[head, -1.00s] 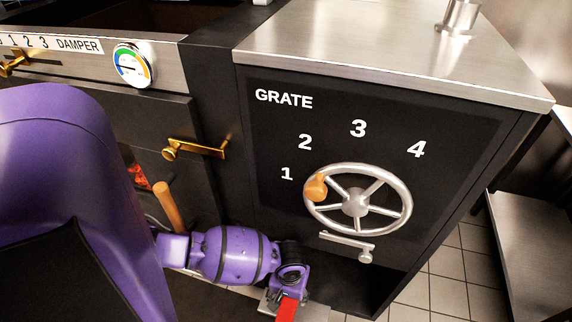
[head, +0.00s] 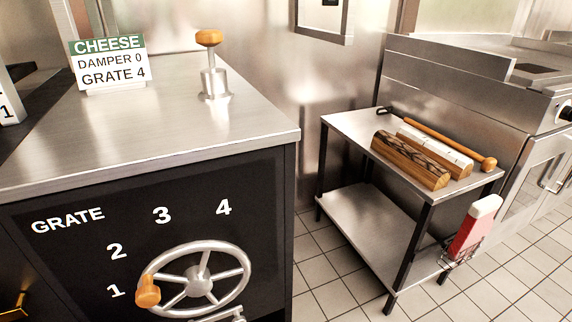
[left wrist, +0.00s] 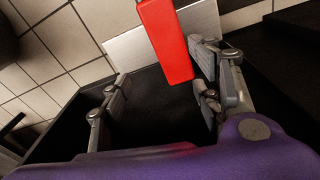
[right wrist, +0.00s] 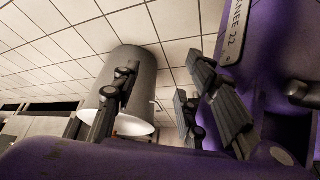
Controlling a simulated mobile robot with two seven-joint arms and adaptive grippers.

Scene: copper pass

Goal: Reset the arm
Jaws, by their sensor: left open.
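Neither of my arms shows in the head view now. My left gripper (left wrist: 158,88) is open in the left wrist view, its two fingers wide apart. A red bar (left wrist: 165,42) shows beyond the fingers, nearer the right one; I cannot tell whether it touches. Below it is a dark space, with a pale metal plate behind. My right gripper (right wrist: 158,92) is open in the right wrist view, with nothing held. A grey cylinder with a bright lower end (right wrist: 136,65) hangs under the tiled ceiling behind its left finger. Part of my own purple arm shows at right.
The dark GRATE cabinet (head: 130,262) has a silver wheel (head: 200,283), its orange knob (head: 147,291) near 1. On top stand a CHEESE sign (head: 108,65) and an orange-knobbed post (head: 208,65). A steel side table (head: 350,125) holds wooden blocks and a rod. Tiled floor lies between.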

